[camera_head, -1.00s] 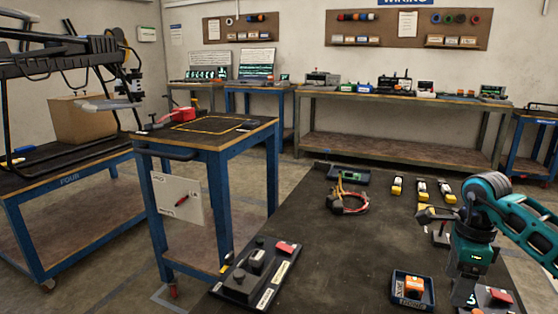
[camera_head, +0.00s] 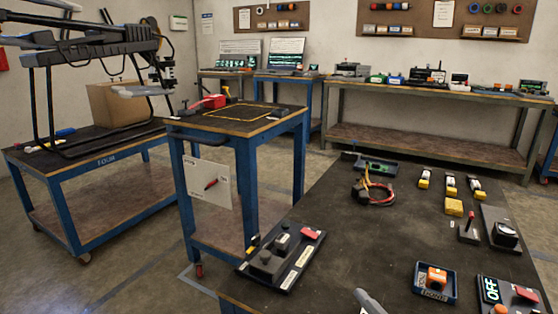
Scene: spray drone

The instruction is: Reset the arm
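Neither of my grippers shows clearly now. A pale grey pointed piece (camera_head: 370,302) pokes in at the bottom edge; I cannot tell whether it is part of my arm. The dark near table holds a panel with a red-topped lever (camera_head: 469,225) and a black round knob (camera_head: 506,234). A panel with a lit OFF display (camera_head: 491,290) sits at the lower right, cut by the frame. A yellow block (camera_head: 453,207) lies behind the lever. A blue tray (camera_head: 436,285) holds an orange part (camera_head: 436,277).
A black panel with a red switch (camera_head: 282,258) lies on the table's left. A wire bundle (camera_head: 376,188), a blue-grey tray (camera_head: 375,166) and several yellow-and-white pieces (camera_head: 450,188) stand behind. A blue cart (camera_head: 258,127) and a bench with a drone frame (camera_head: 85,45) stand left.

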